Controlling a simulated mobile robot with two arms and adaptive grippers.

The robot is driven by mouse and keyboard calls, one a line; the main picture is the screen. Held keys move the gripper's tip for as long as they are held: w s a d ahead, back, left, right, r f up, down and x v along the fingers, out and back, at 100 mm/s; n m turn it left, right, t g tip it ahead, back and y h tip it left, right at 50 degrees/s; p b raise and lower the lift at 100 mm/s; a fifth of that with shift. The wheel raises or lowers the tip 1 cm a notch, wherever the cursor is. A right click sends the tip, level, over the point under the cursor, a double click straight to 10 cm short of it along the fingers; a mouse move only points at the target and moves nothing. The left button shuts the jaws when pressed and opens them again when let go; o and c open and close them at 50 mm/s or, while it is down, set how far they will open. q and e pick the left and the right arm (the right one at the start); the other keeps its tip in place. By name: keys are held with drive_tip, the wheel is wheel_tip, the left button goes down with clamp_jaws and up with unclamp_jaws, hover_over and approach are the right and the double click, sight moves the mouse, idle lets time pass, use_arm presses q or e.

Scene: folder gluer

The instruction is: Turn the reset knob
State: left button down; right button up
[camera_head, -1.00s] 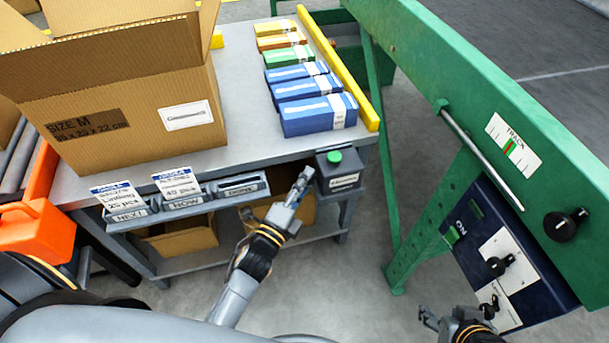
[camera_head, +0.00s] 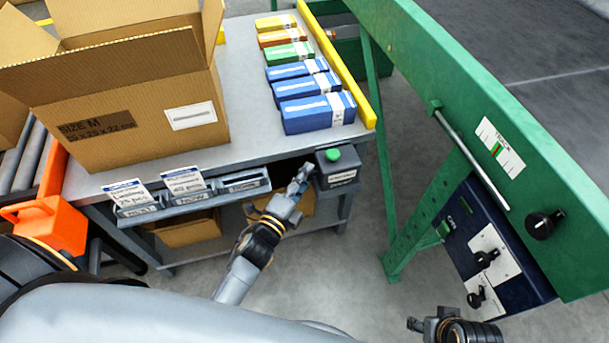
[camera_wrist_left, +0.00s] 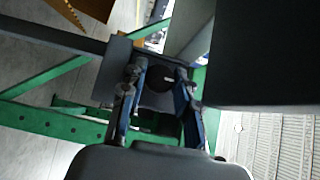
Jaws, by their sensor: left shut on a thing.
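The dark blue control panel (camera_head: 515,290) under the green machine beam carries two black knobs on white plates, an upper knob (camera_head: 486,258) and a lower knob (camera_head: 477,297). A third black knob (camera_head: 543,224) sits on the beam beside the track scale. Which one is the reset knob I cannot read. My right gripper (camera_head: 414,324) is at the bottom edge, left of the lower knob and apart from it; its fingers are too small to judge. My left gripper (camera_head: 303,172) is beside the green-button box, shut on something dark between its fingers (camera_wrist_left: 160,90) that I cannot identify.
The grey bench (camera_head: 245,100) holds an open carton (camera_head: 140,110) and a row of small boxes (camera_head: 318,112). The button box (camera_head: 336,168) hangs at its front corner. The green machine leg (camera_head: 430,215) stands left of the panel. Floor between bench and machine is clear.

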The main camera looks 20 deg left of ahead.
idle(0.3)
use_arm(q)
drive_tip(key=c, duration=1)
unclamp_jaws()
drive_tip(key=s, duration=0.4)
drive_tip(key=s+a, duration=0.1)
drive_tip(key=s, duration=0.3)
drive_tip(key=s+a, duration=0.1)
drive_tip(key=s, duration=0.2)
drive_tip(key=shift+s+a, duration=0.15)
drive_tip(key=shift+s, duration=0.25)
